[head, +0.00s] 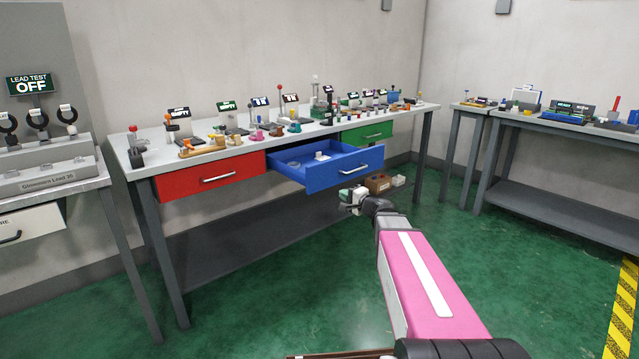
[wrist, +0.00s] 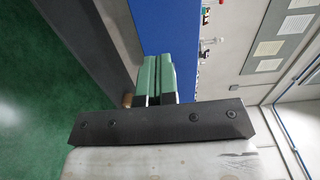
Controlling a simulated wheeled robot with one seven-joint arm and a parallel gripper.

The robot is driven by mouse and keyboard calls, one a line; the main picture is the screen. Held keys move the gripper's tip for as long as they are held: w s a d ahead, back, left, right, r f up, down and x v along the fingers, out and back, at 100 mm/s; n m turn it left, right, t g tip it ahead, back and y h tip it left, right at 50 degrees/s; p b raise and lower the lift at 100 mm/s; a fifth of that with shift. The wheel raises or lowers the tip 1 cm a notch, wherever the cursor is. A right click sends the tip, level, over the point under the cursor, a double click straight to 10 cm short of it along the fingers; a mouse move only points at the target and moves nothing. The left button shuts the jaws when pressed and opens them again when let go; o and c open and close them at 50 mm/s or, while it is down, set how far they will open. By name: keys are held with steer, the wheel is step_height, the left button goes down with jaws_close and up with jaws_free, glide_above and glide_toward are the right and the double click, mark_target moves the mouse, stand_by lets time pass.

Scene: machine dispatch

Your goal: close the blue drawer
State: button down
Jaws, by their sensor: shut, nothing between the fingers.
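The blue drawer (head: 322,181) is pulled out from the middle of the long workbench. A few small items lie inside it, and its silver handle is on the front panel. My gripper (head: 346,197) is just below the drawer's front in the head view. In the wrist view the green fingers of my gripper (wrist: 155,78) are together and hold nothing. The drawer's blue surface (wrist: 166,25) fills the upper middle of that view, just beyond the fingertips. Whether the fingers touch it, I cannot tell.
The red drawer (head: 190,183) and green drawer (head: 362,134) are shut on either side. The workbench top (head: 135,142) carries many small items and signs. Open green floor (head: 270,285) lies in front.

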glide_toward(318, 181)
steer(key=x, duration=0.7)
steer(key=shift+w+a, duration=0.2)
steer(key=shift+a, duration=0.05)
steer(key=shift+w, duration=0.1)
